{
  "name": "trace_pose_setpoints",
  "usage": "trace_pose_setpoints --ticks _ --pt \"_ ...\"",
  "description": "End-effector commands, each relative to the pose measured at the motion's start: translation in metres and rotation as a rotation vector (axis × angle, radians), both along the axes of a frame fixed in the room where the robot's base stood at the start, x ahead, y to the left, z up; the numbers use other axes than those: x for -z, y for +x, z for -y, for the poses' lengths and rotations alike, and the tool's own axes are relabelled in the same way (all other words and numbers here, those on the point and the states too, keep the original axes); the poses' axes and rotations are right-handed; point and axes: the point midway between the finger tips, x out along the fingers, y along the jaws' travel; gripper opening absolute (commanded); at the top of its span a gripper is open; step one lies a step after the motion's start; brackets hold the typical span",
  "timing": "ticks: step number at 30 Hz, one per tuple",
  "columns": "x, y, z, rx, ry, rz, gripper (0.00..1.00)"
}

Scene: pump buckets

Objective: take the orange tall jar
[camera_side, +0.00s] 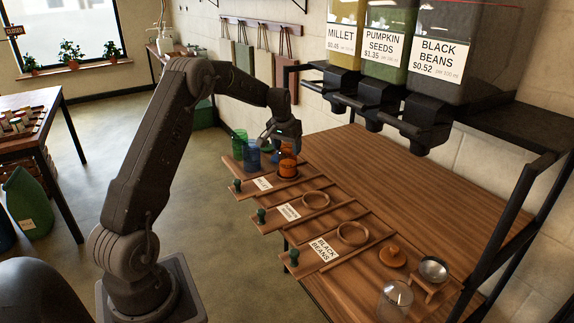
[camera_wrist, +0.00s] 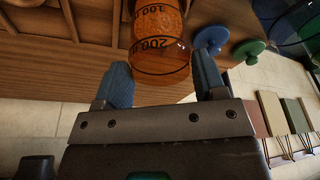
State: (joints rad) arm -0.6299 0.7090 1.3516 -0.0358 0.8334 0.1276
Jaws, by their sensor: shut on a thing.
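The orange tall jar (camera_side: 287,165) is a see-through cylinder at the front row, by the millet slide board. It also shows in the wrist view (camera_wrist: 160,55), with dark measuring lines and the marks 100 and 200. My gripper (camera_side: 285,146) is at the jar's upper part, shut on it. In the wrist view the two blue-grey fingers of my gripper (camera_wrist: 163,76) lie on either side of the jar. The side view does not clearly show whether the jar's base rests on the board or hangs just above it.
Blue jars (camera_side: 251,155) and a green jar (camera_side: 239,143) stand close on the left. Wooden rings (camera_side: 353,233) lie on the slide boards to the right. Dispensers (camera_side: 378,98) overhang the counter (camera_side: 400,180), whose middle is bare.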

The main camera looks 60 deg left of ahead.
Motion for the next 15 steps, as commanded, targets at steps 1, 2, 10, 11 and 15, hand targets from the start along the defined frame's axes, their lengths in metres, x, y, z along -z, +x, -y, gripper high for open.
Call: trace_pose_setpoints --ticks 1,2,10,11,15 --pt "-0.005 0.001 -0.001 0.000 0.002 0.004 0.40" --pt "-0.006 0.001 -0.001 0.000 0.003 0.005 0.40" --pt "-0.022 0.001 -0.001 0.000 0.002 0.004 0.40" --pt "-0.024 0.001 -0.001 0.000 0.002 0.004 0.40" --pt "-0.032 0.001 -0.001 0.000 0.002 0.004 0.40"
